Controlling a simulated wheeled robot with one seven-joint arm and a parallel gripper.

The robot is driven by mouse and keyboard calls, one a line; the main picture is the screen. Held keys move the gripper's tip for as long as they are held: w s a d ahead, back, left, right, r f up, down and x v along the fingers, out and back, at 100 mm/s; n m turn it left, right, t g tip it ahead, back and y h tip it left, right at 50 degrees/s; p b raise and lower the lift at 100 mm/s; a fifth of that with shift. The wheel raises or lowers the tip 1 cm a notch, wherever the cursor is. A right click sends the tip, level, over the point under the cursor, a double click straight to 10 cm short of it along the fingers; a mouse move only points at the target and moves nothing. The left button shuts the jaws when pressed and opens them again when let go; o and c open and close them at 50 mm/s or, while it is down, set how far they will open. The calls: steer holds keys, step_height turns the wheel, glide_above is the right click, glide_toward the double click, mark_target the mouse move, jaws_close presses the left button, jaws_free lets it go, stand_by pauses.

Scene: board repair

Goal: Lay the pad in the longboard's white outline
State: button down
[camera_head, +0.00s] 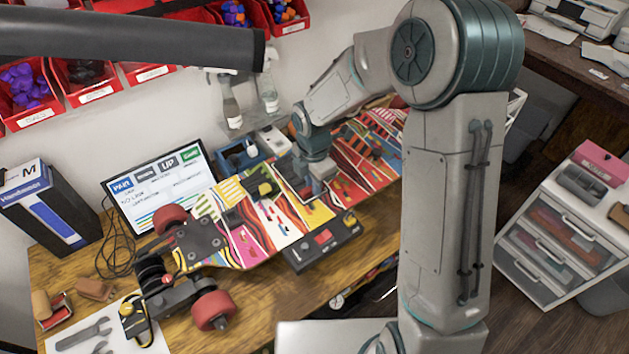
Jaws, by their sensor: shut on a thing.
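The longboard (235,243) lies upside down across the workbench, its deck covered in bright multicoloured stripes, with red wheels at its near end. My gripper (313,194) is low over the middle of the deck, pointing down, and is shut on a small dark flat piece (288,176) that looks like the pad. The arm hides much of this piece, and I cannot tell whether it touches the deck. I cannot make out the white outline clearly. Dark patches and a black and yellow item (263,190) are on the deck left of my gripper.
A black box with red parts (322,246) stands at the board's front edge. A screen (160,185), a blue bin (240,155) and spray bottles (268,95) are behind. Wrenches (85,333) lie front left. A drawer cabinet (560,225) stands at right.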

steer(key=shift+f, duration=0.1)
steer(key=c, duration=1.4)
jaws_free()
step_height(320, 180, up, 12)
steer(key=shift+s+d+r+m+t, duration=0.5)
steer(key=shift+s+d+r+m, duration=0.4)
steer(key=shift+s+d+m, duration=2.15)
steer(key=shift+s+d+r+m+t, duration=0.5)
steer(key=shift+s+d+r+m, duration=0.8)
steer(key=shift+s+m, duration=3)
steer(key=shift+s+d+r+m+t, duration=0.55)
steer(key=shift+s+d+m, duration=1.95)
steer(key=shift+m, duration=2.55)
steer(key=shift+w+d, duration=0.2)
steer(key=shift+w, duration=0.05)
